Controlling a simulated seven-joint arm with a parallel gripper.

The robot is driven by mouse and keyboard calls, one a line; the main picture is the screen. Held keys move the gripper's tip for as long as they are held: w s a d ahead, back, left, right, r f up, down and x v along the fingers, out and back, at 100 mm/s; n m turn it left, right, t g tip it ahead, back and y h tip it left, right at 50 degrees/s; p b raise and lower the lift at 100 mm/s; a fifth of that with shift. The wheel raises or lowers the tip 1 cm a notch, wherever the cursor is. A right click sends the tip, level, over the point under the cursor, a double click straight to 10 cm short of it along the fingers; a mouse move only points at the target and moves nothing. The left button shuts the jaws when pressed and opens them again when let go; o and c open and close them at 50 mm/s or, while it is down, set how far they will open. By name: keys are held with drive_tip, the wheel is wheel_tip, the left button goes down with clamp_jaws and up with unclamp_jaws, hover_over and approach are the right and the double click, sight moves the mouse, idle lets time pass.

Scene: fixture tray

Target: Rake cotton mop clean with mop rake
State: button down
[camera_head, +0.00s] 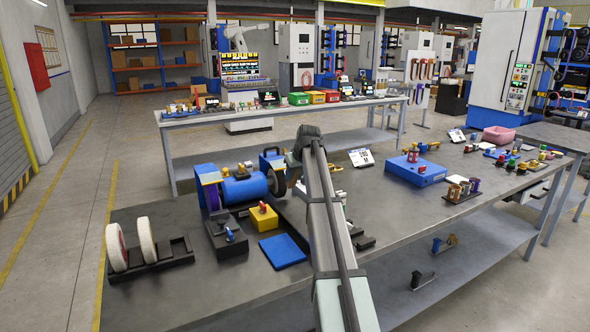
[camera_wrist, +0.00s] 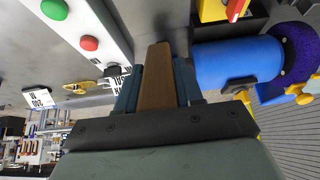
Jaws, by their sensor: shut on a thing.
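My gripper (camera_wrist: 157,88) is shut on a brown, wood-like piece, seemingly the mop rake (camera_wrist: 157,72), which points away from the wrist. The blue motor also shows close beside it in the wrist view (camera_wrist: 238,65). In the head view my arm hides the held rake and most of the gripper. I cannot tell whether the rake touches the mop.
Two white wheels (camera_head: 147,240) stand in a black rack at the front left. A yellow box (camera_head: 263,218) and a blue tray (camera_head: 283,251) lie before the motor. A panel with green and red buttons (camera_wrist: 80,42) is near my gripper. A blue box (camera_head: 415,170) stands to the right.

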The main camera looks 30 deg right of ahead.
sight(293, 184)
drive_tip(key=shift+s+f+x, duration=0.1)
drive_tip(key=shift+s+x, duration=0.1)
drive_tip(key=shift+x, duration=0.85)
drive_tip(key=shift+s+f+x, duration=0.1)
drive_tip(key=shift+s+x, duration=0.1)
drive_tip(key=shift+x, duration=0.8)
drive_tip(key=shift+w, duration=1.65)
drive_tip(key=shift+s, duration=0.25)
idle(1.7)
drive_tip(key=shift+s, duration=1.65)
drive_tip(key=s, duration=0.4)
